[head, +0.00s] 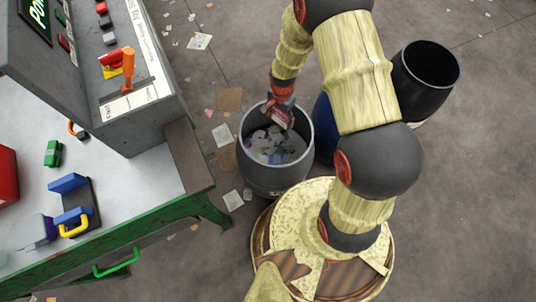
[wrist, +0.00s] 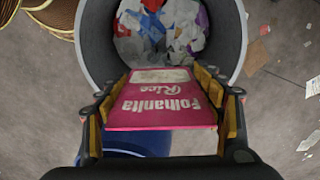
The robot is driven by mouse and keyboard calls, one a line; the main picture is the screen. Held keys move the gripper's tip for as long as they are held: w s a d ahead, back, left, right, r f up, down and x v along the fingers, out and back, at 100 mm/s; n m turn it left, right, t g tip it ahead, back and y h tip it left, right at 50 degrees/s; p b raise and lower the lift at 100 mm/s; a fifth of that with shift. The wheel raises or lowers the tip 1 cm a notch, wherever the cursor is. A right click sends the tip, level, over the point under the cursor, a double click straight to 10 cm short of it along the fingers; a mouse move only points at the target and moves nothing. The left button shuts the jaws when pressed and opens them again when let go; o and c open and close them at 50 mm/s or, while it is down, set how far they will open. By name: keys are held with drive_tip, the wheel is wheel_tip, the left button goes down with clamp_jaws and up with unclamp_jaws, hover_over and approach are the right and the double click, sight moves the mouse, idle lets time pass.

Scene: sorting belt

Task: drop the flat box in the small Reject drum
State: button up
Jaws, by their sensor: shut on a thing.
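The drum holds crumpled scraps of white, blue, red and purple. Its label is too small to read, so I cannot tell from it whether this is the Reject drum.
A blue drum (head: 324,130) stands right of the grey one, partly behind my arm. A black drum (head: 428,85) stands at the back right. A green-edged workbench (head: 140,190) with a grey machine (head: 145,115) fills the left. Paper scraps litter the floor.

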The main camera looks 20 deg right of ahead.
wheel_tip(320, 180, down, 9)
drive_tip(key=s+m+b, duration=0.1)
drive_tip(key=m+b, duration=0.1)
drive_tip(key=b, duration=0.3)
drive_tip(key=shift+s, duration=0.25)
drive_tip(key=o, duration=1.3)
drive_tip(key=shift+c, duration=0.2)
wheel_tip(320, 180, up, 12)
drive_tip(key=shift+f, duration=0.1)
